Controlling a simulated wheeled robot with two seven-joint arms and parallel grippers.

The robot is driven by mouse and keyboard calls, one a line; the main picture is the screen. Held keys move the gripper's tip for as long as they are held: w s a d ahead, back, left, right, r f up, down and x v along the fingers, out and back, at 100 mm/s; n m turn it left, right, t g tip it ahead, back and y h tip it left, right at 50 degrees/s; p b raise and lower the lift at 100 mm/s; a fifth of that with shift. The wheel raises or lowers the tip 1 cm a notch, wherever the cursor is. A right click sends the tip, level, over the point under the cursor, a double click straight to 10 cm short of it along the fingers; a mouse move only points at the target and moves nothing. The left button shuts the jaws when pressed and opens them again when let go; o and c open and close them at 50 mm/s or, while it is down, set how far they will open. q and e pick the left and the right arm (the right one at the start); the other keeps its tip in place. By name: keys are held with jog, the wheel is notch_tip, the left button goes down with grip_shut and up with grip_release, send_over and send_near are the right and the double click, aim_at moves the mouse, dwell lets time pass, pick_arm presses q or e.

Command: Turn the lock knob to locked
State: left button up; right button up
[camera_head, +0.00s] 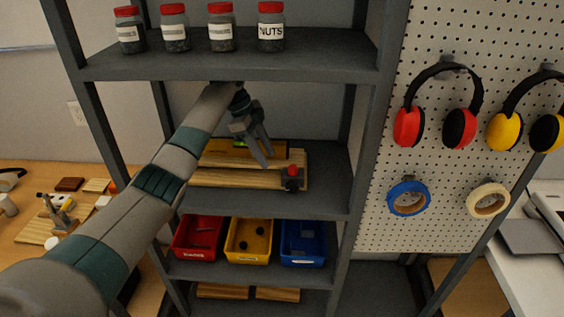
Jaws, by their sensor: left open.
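A wooden board (230,178) lies on the middle shelf, with a second wooden piece behind it. At its right end is a small dark block with a red part (291,172), which looks like the lock knob; it is too small to tell which way it is turned. My left gripper (269,160) reaches in over the board from the left, fingers pointing down and apart. It is open and empty, just left of and above the knob, with a small gap in the picture. My arm hides part of the board's left side. My right gripper is out of view.
Jars with red lids (221,28) stand on the shelf above. Red, yellow and blue bins (303,243) sit on the shelf below. A rack post (367,140) rises right of the board. A pegboard (430,220) holds earmuffs and tape rolls.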

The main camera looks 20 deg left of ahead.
pick_arm(q)
jog(key=shift+s+a+b, duration=0.25)
jog(key=shift+a+b, duration=0.15)
jog(key=shift+a, duration=0.95)
jog(key=shift+s+a+b, duration=0.25)
jog(key=shift+a+b, duration=0.1)
jog(key=shift+a, duration=0.95)
